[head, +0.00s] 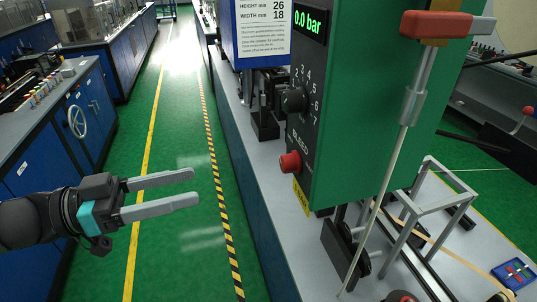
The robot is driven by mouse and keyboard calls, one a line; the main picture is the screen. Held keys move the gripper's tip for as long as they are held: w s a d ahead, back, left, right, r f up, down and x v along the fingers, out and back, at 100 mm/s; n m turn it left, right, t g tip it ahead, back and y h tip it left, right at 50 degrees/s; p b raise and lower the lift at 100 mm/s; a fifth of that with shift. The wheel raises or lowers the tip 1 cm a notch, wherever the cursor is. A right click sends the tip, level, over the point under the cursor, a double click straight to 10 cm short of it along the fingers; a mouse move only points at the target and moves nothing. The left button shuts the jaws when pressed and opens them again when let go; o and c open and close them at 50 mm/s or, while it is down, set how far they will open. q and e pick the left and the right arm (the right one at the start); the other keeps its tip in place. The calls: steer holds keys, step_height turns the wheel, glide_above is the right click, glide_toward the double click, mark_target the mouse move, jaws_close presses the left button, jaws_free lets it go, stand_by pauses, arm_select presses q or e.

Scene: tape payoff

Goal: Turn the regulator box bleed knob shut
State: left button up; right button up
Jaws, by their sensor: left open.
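The green regulator box (352,120) stands right of centre, with a dark front panel facing left. Its display (307,22) reads 0.0 bar. The red bleed knob (290,162) sits low on the panel, just under the word BLEED. A black dial knob (293,101) with a number scale is above it. My left gripper (196,187) is at the lower left, over the aisle. It is open and empty, its two grey fingers pointing right, well apart from the bleed knob and a little lower in the picture. My right gripper is not in view.
A red-topped lever (435,25) with a long thin rod stands in front of the box. A grey metal frame (436,200) and a blue tray (515,273) are on the bench at right. Blue cabinets (85,125) line the left. The green aisle floor between is free.

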arm_select(q)
steer(key=p, duration=0.2)
glide_toward(282, 165)
steer(key=x, duration=0.9)
jaws_close()
stand_by(0.5)
